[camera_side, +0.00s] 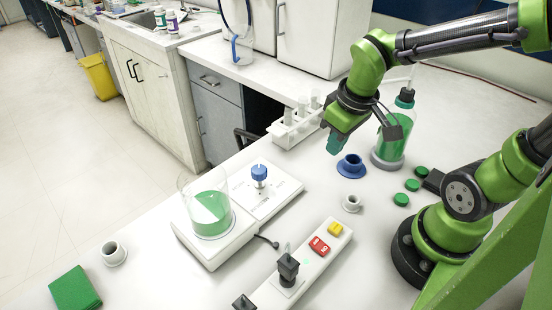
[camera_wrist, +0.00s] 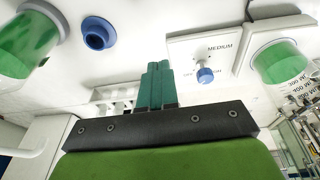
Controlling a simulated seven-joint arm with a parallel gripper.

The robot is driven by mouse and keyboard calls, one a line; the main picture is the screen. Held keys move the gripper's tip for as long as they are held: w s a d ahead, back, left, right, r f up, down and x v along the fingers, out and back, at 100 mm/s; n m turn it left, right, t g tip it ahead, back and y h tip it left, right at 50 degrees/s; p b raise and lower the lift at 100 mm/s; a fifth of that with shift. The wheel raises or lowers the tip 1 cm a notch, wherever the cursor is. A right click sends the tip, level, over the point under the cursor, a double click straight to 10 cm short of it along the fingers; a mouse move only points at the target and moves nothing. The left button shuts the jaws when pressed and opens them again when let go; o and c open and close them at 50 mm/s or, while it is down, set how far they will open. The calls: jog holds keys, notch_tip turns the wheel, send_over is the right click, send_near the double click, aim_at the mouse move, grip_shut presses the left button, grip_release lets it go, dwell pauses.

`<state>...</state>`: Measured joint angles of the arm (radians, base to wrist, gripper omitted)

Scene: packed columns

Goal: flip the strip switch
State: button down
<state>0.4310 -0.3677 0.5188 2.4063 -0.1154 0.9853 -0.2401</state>
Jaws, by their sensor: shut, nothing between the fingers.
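The white power strip (camera_side: 302,270) lies on the bench in the front middle of the side view. Its red rocker switch (camera_side: 319,246) sits near the strip's far end, beside a yellow button (camera_side: 335,229). Black plugs stand in the strip nearer the camera. My gripper (camera_side: 335,145) is in the air, well behind the strip and apart from it. Its green fingers (camera_wrist: 155,85) are together and empty in the wrist view. The strip does not show in the wrist view.
A beaker of green liquid (camera_side: 210,213) stands on a white device left of the strip. A blue-knobbed plate (camera_side: 270,192), blue ring (camera_side: 351,166), small white cup (camera_side: 352,203), green bottle (camera_side: 392,145), tube rack (camera_side: 292,127) and several green caps are around.

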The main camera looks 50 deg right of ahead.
jog(key=s+a+f+n+g, duration=0.2)
jog(key=a+f+n+g, duration=0.3)
jog(key=n, duration=0.9)
jog(key=s+a+r+n+y, duration=0.15)
jog(key=a+r+n, duration=0.55)
jog(key=n, duration=1.5)
send_over(318, 244)
jog(key=shift+h, duration=0.45)
jog(key=f, duration=1.2)
jog(key=shift+w, duration=0.3)
jog(key=shift+w+f, duration=0.15)
jog(key=shift+f, duration=0.5)
